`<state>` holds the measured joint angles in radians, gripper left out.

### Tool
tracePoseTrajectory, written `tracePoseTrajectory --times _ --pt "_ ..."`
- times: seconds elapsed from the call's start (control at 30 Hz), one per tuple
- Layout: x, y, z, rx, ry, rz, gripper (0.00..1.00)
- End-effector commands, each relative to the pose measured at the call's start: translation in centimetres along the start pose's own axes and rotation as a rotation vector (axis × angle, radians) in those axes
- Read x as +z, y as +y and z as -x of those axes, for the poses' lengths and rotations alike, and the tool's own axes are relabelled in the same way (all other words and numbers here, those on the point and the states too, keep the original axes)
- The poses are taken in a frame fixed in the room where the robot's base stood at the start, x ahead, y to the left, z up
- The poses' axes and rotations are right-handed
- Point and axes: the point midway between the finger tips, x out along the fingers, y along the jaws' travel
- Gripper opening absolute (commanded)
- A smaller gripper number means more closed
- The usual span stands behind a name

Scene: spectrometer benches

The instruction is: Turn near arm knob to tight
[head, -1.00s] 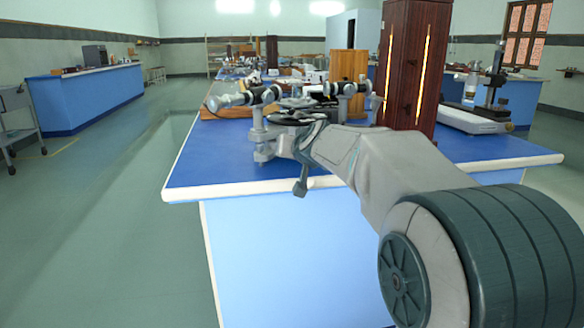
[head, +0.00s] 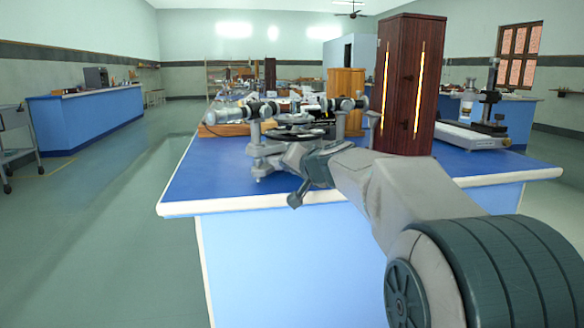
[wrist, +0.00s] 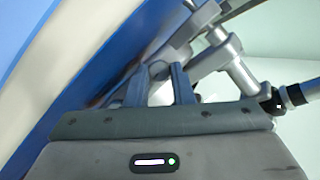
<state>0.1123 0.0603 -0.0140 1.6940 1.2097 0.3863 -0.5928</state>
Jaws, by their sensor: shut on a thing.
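In the wrist view the two blue-grey fingers (wrist: 160,82) stand a small gap apart against the grey metal arms (wrist: 215,48) of the spectrometer. The gripper is shut on a small part there, apparently the near arm knob. The knob is mostly hidden by the fingers, so its turn cannot be read.
The blue bench top (head: 215,180) with a pale edge is clear to the left. A tall dark wooden cabinet (head: 410,85) with lit slits stands right behind my arm. Another instrument (head: 478,130) stands at the right. Open floor lies left of the bench.

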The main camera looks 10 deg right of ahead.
Motion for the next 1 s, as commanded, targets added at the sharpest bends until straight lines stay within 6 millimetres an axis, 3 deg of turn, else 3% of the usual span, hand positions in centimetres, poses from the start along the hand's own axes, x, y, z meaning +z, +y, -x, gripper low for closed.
tracePoseTrajectory --times 0.27,0.3,0.37,0.73,0.87,1.0 --pt "0.1 0.0 0.0 0.000 -0.001 0.001 0.00" --pt "0.1 0.0 0.0 0.000 -0.001 0.001 0.27" --pt "0.1 0.0 0.0 0.000 -0.001 0.001 0.43" --pt "-0.1 0.0 0.4 0.000 0.001 0.002 0.43" --pt "-0.1 0.0 1.9 0.001 0.003 0.002 0.43" --pt "-0.2 -0.1 4.5 0.001 0.003 0.002 0.43"
